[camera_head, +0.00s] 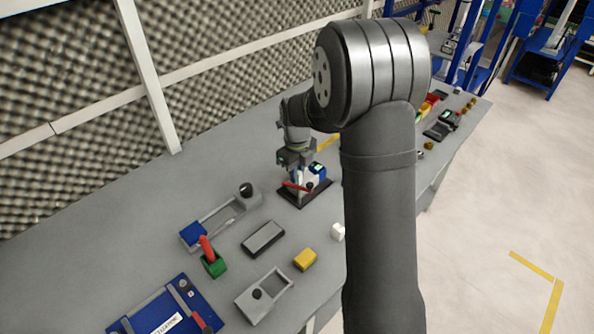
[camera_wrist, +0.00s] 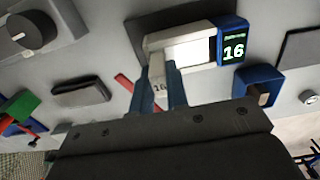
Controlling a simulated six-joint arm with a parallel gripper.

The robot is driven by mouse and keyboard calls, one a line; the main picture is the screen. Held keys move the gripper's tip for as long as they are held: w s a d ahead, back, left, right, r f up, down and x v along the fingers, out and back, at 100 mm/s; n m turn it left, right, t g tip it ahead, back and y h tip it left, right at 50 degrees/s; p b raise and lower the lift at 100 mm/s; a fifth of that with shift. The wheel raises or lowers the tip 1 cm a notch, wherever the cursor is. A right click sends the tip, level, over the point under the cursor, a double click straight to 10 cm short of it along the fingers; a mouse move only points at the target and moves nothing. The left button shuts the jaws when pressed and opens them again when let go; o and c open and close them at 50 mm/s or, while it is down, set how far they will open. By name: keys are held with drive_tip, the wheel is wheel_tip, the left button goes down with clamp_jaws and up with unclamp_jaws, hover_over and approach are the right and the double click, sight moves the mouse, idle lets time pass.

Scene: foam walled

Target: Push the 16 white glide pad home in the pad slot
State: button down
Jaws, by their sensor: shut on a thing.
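A blue display block (camera_wrist: 234,50) reading 16 in green adjoins the fixture's right end. In the head view my gripper (camera_head: 297,175) is over a dark base plate (camera_head: 312,192), with the blue display block (camera_head: 318,170) just to its right. The pad is too small to make out there.
A red bar (camera_head: 294,186) lies by the fixture. A grey frame with a black knob (camera_head: 247,190), a dark grey block (camera_head: 263,238), a yellow block (camera_head: 305,259) and a white block (camera_head: 338,232) stand nearby. Bare grey table lies to the left.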

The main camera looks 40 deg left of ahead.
drive_tip(key=shift+f, duration=0.65)
drive_tip(key=c, duration=1.3)
unclamp_jaws()
drive_tip(key=shift+c, duration=0.2)
wheel_tip(320, 180, up, 17)
drive_tip(key=shift+r, duration=0.2)
drive_tip(key=shift+f, duration=0.15)
wheel_tip(320, 180, down, 17)
drive_tip(key=shift+f, duration=0.1)
